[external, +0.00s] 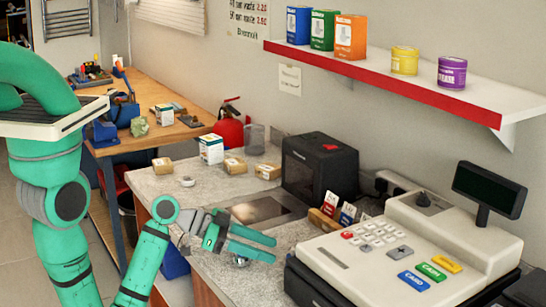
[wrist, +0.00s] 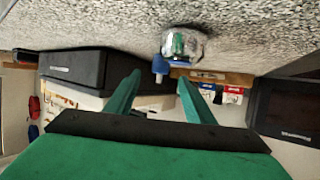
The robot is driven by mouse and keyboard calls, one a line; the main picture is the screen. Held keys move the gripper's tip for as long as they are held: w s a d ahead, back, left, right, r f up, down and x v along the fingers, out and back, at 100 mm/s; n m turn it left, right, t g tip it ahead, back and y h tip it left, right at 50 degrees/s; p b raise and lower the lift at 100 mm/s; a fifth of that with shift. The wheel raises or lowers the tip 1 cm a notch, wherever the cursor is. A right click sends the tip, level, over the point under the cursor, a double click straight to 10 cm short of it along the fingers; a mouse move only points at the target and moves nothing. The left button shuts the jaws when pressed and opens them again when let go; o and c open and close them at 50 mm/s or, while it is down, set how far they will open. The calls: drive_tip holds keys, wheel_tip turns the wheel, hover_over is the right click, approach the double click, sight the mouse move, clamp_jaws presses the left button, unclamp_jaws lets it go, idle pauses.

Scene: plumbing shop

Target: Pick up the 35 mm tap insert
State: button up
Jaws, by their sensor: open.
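My gripper (external: 275,248) is open over the front of the counter, left of the till. Its two green fingers stand apart with nothing held between them in the wrist view (wrist: 159,78). A small shiny silver piece (wrist: 185,44), which looks like the tap insert, sits on the speckled counter beyond the fingertips. A blue part (wrist: 160,66) shows at its edge; I cannot tell whether it belongs to it. In the external view the silver piece (external: 241,262) shows just below the fingers, partly hidden by them.
The till (external: 400,250) stands close on the right. A card holder (external: 322,221) and a black box-shaped machine (external: 318,168) stand behind. Small cartons (external: 235,166) and a white round piece (external: 187,181) are farther left.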

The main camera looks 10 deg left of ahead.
sight(288, 256)
drive_tip(key=shift+x, duration=4)
drive_tip(key=shift+f, duration=0.1)
drive_tip(key=c, duration=1.2)
drive_tip(key=shift+o, duration=0.2)
